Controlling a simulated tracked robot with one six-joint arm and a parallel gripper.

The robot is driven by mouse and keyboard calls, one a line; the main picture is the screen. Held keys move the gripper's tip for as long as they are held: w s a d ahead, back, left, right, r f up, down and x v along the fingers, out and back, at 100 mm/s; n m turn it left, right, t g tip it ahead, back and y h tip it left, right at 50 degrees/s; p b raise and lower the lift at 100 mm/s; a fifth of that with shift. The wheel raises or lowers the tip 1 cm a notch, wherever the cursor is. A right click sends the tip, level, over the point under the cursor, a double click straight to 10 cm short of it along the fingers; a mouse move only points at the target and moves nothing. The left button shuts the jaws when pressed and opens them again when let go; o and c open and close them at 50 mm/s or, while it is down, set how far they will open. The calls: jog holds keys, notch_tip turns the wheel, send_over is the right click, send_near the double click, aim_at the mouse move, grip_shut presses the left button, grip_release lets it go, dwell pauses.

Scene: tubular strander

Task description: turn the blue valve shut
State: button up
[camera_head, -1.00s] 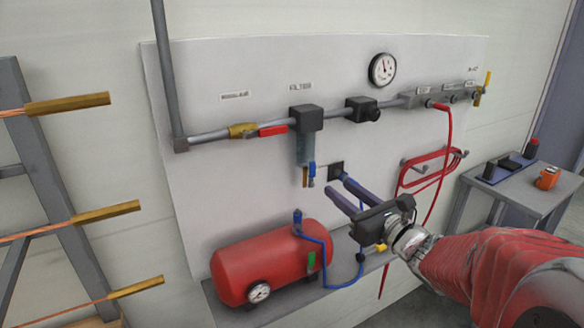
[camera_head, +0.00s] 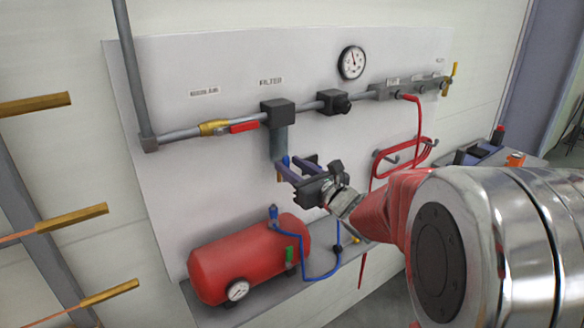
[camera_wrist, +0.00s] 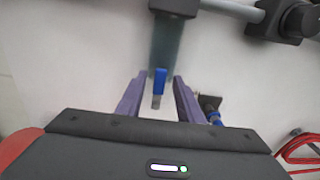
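The blue valve handle (camera_head: 286,160) hangs below the filter (camera_head: 278,125) on the wall panel. It is small, and in the head view my fingers partly crowd it. In the wrist view the blue handle (camera_wrist: 159,82) points down, with a grey-brown tip below it. My gripper (camera_head: 292,165) is open at the valve, with nothing held. In the wrist view its two purple fingers stand to the left and right of the handle, with a gap on each side. I cannot tell how deep the handle lies between them.
A pipe with a red-handled valve (camera_head: 243,127) runs above. A red tank (camera_head: 246,258) with a blue hose (camera_head: 318,275) stands below. A looped red hose (camera_head: 405,158) hangs at right. Brass-coloured rods (camera_head: 72,218) project at left.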

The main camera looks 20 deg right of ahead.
jog(key=shift+c, duration=0.7)
grip_shut()
